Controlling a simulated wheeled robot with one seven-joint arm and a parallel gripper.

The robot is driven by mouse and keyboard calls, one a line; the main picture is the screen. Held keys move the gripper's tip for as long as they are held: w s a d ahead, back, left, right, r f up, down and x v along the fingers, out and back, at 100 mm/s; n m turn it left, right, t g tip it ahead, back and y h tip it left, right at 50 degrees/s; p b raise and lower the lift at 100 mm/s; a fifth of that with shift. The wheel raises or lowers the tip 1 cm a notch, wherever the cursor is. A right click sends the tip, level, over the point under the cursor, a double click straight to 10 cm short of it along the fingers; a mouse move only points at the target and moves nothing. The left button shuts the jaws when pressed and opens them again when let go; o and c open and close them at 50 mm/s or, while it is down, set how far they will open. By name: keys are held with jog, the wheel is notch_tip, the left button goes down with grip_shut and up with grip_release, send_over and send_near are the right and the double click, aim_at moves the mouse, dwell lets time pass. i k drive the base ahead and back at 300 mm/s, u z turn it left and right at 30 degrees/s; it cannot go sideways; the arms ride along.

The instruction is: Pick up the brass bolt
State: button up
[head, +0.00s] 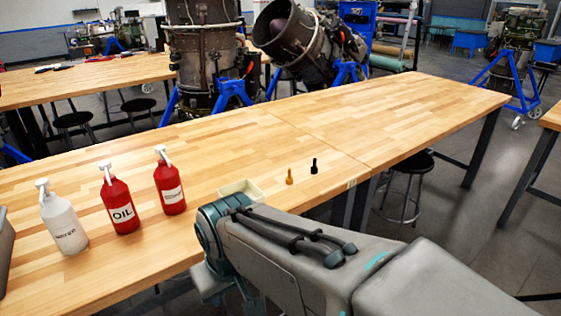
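The brass bolt (290,177) stands upright on the wooden table (400,112), close to its near edge and right of the middle of the view. It is small and yellow-gold. A similar black bolt (314,166) stands just to its right, a little apart from it. My arm reaches in from the lower right, in front of and below the bolts. My gripper's fingers are not visible; the arm's own links hide that end or it lies out of sight.
A shallow cream tray (256,192) sits left of the brass bolt, partly hidden by my arm. Two red bottles (121,205), one marked OIL, and a white bottle (63,222) stand at left. The table's right half is clear.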

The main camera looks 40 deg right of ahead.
aim_at(289, 180)
jog(key=u, duration=0.1)
jog(key=k, duration=0.45)
jog(key=z, duration=1.3)
jog(key=i, duration=1.55)
jog(key=u, duration=0.6)
